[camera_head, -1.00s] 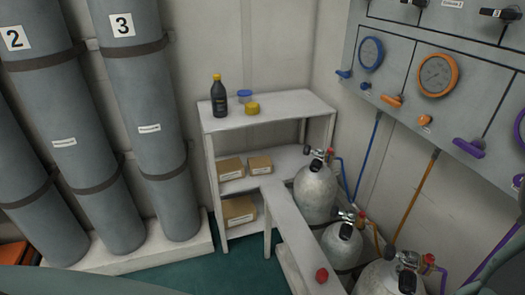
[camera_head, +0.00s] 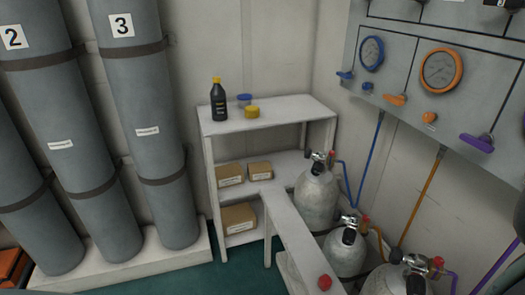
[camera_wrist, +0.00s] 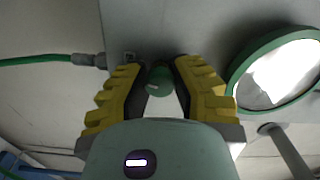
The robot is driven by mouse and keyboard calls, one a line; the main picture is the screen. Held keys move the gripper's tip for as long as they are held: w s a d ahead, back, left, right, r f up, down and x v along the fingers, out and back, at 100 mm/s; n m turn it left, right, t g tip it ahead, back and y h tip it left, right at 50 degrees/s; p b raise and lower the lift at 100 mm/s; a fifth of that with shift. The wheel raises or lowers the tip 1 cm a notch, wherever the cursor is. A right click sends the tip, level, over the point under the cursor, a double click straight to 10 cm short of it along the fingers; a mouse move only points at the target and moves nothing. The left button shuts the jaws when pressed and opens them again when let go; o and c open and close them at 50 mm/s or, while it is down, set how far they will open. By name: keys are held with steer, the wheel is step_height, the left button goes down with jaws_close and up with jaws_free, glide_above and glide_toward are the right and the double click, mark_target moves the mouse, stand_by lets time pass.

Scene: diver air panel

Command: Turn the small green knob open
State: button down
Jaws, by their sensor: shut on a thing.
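The small green knob (camera_wrist: 159,82) shows in the wrist view between the two yellow fingers of my gripper (camera_wrist: 158,70). My gripper is shut on the knob, with one finger on either side. A pale mark shows on the knob's face. The fingers hide the knob's sides. Neither the green knob nor my gripper shows in the head view.
In the wrist view, a green-rimmed gauge (camera_wrist: 279,70) is close to the right finger and a green hose (camera_wrist: 40,60) runs left. The head view shows blue (camera_head: 371,54) and orange gauges (camera_head: 441,69), gas bottles (camera_head: 316,197) and a white shelf (camera_head: 285,112).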

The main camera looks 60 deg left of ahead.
steer(key=shift+f, duration=0.15)
steer(key=c, duration=0.7)
jaws_free()
steer(key=shift+c, duration=0.2)
steer(key=shift+r, duration=0.2)
